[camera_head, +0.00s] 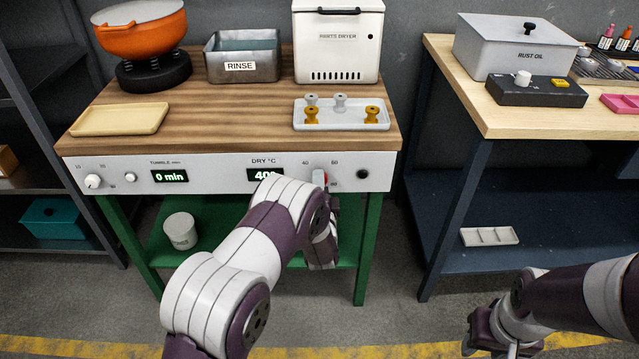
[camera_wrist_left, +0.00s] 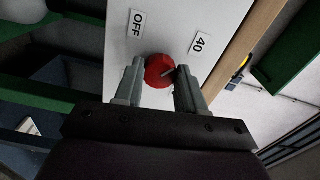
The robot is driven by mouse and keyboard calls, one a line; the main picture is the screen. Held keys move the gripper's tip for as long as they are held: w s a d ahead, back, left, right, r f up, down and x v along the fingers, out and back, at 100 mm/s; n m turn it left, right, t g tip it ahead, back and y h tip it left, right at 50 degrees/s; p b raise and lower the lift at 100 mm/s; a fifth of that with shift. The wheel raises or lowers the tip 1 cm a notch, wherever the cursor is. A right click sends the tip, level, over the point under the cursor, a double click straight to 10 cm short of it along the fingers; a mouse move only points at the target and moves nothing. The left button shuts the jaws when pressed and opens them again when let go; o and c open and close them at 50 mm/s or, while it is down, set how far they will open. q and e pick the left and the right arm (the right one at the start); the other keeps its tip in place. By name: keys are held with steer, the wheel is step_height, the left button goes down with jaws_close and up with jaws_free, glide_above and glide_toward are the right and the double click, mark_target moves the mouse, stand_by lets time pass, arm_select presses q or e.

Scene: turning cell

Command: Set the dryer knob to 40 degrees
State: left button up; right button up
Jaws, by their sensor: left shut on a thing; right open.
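The red dryer knob (camera_wrist_left: 158,71) is between the two fingers of my left gripper (camera_wrist_left: 160,88) in the left wrist view, and the gripper is shut on it. An "OFF" label and a "40" label are on the panel beside the knob. A grey pointer mark shows on the knob, on its side nearer the "40" label. In the head view, my left gripper (camera_head: 321,180) is at the right of the front panel and mostly covers the knob. The DRY °C display (camera_head: 262,174) shows 40, partly hidden by my arm. My right gripper (camera_head: 480,345) is open and empty at the lower right.
The tumble knob (camera_head: 93,181) and its 0 min display (camera_head: 170,176) are on the panel's left. A black button (camera_head: 362,174) is to the right of the dryer knob. The parts dryer (camera_head: 338,45) and a tray of spools (camera_head: 372,126) stand on the bench above.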

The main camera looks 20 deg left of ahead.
arm_select(q)
steer(key=shift+f+m, duration=0.1)
steer(key=shift+m, duration=0.5)
steer(key=o, duration=1.1)
steer(key=shift+c, duration=0.2)
steer(key=p+v, duration=0.1)
steer(key=v, duration=1.1)
steer(key=shift+s+p, duration=0.35)
steer(key=shift+s, duration=0.05)
steer(key=shift+d, duration=0.15)
